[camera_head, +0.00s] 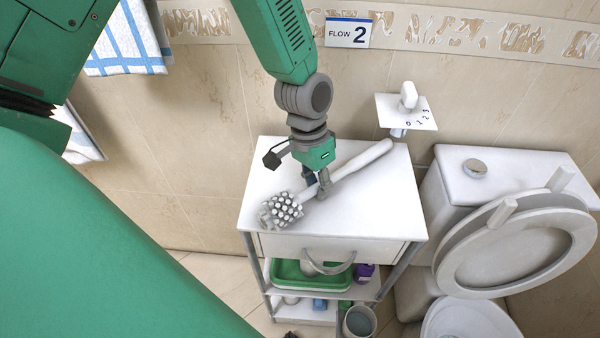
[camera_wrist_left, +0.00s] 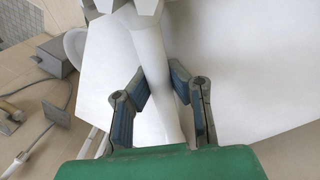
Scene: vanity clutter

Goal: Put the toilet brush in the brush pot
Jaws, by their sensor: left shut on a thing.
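The toilet brush (camera_head: 363,159) lies slanted over the white top of a small cabinet, with its bristled head at the lower left and its pale handle at the upper right. My left gripper (camera_head: 322,186) comes down from above and is shut on the brush between head and handle end. In the left wrist view, the fingers (camera_wrist_left: 159,84) stand on both sides of the white brush shaft (camera_wrist_left: 153,55). An open round pot (camera_head: 359,322) stands low in front of the cabinet; I cannot tell for sure that it is the brush pot. My right gripper is not in view.
The cabinet top (camera_head: 385,205) is otherwise clear. Its shelves hold a green tray (camera_head: 290,272) and a purple item (camera_head: 364,271). A toilet (camera_head: 515,245) with raised seat stands at the right. A dial plate (camera_head: 407,111) juts from the wall behind.

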